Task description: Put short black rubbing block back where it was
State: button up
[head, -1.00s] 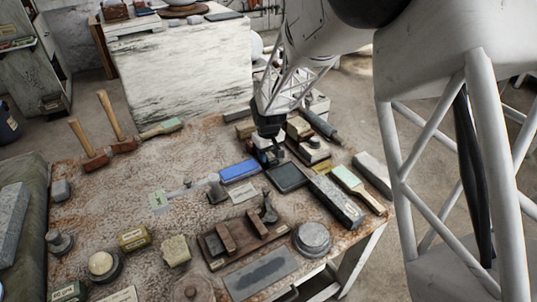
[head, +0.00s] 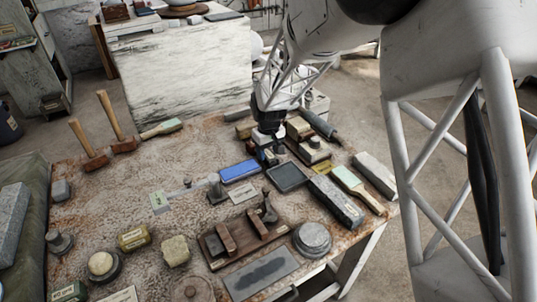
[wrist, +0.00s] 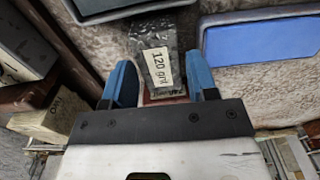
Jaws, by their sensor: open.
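The short black rubbing block (wrist: 150,38) is dark and speckled, with a pale "120 grit" label facing the wrist camera. In the wrist view it shows between and just beyond the blue fingers of my gripper (wrist: 161,78), which are open with one on either side. I cannot tell whether either finger touches it. In the head view my gripper (head: 268,156) is low over the far right part of the table, and the block cannot be made out behind it.
A long dark block (head: 336,201) and a green-and-wood brush (head: 358,190) lie to the right. Boxes (head: 314,147) stand close beside it.

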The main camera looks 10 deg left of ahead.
aim_at(270, 154)
notch_tip(270, 154, up, 10)
jog(key=shift+r, duration=0.25)
dwell(0.3)
dwell(0.8)
jog(key=s+d+r+m, duration=0.1)
jog(key=s+d+r, duration=0.3)
jog(key=d, duration=0.4)
jog(key=s+d+r+m+t, duration=0.1)
jog(key=s+d+r+m, duration=0.1)
jog(key=s+d+r, duration=0.4)
jog(key=s+d+r+m, duration=0.1)
jog(key=s+d+r, duration=0.2)
jog(key=d, duration=0.6)
jog(key=s+d+m, duration=0.2)
jog(key=s+d, duration=0.5)
jog(key=s, duration=0.4)
jog(key=s+d+m+t, duration=0.1)
jog(key=s+d+m, duration=0.2)
jog(key=s+d, duration=0.4)
jog(key=s, duration=0.5)
jog(key=shift+t, duration=0.3)
